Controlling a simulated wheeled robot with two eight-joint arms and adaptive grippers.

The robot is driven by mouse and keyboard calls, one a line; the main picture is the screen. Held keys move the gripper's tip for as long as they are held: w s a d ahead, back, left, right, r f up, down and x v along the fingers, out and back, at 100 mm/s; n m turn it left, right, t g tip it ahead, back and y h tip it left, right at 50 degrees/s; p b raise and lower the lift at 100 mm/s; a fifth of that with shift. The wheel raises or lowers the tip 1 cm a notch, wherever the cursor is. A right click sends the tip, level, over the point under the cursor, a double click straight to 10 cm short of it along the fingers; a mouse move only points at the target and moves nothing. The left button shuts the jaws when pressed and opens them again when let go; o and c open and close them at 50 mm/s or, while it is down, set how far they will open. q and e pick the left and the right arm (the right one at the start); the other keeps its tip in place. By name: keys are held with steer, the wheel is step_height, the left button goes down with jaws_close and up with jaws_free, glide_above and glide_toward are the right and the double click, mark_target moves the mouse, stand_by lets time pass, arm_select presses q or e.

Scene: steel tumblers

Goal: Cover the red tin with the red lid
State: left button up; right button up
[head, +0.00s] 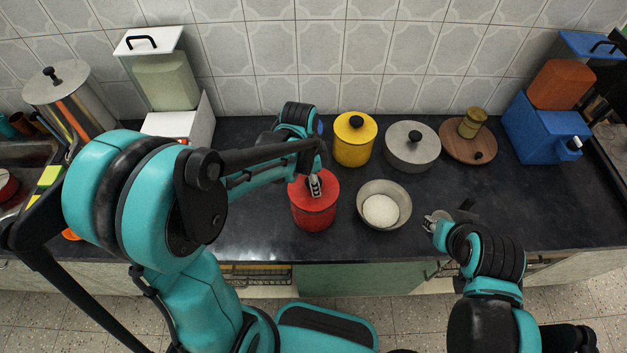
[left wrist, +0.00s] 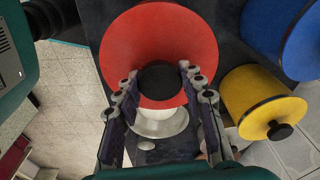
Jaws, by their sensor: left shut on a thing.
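The red tin (head: 314,222) stands on the dark counter near its front edge, below my left gripper. The red lid (head: 327,184) is over the tin's mouth and lines up with it; I cannot tell if a thin gap is left between them. My left gripper (head: 315,186) points down and is shut on the lid's dark knob. In the left wrist view the red lid (left wrist: 125,55) fills the upper middle, with the knob between the fingertips (left wrist: 160,80). My right gripper (head: 432,221) is empty over the counter at the right; its finger opening is unclear.
A grey bowl with white contents (head: 384,190) stands close right of the tin. Behind are a yellow canister (head: 353,150), a grey lidded pot (head: 411,158) and a wooden board (head: 455,150). A blue thing (left wrist: 285,35) shows behind my left arm. Counter is clear farther right.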

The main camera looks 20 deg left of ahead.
arm_select(q)
steer(key=shift+f+b, duration=0.65)
steer(key=shift+f, duration=0.15)
steer(key=o, duration=1.4)
steer(key=shift+c, duration=0.2)
steer(key=shift+r, duration=0.15)
step_height(320, 180, up, 12)
steer(key=a, duration=0.1)
steer(key=shift+s+a, duration=0.15)
steer(key=shift+s, duration=0.2)
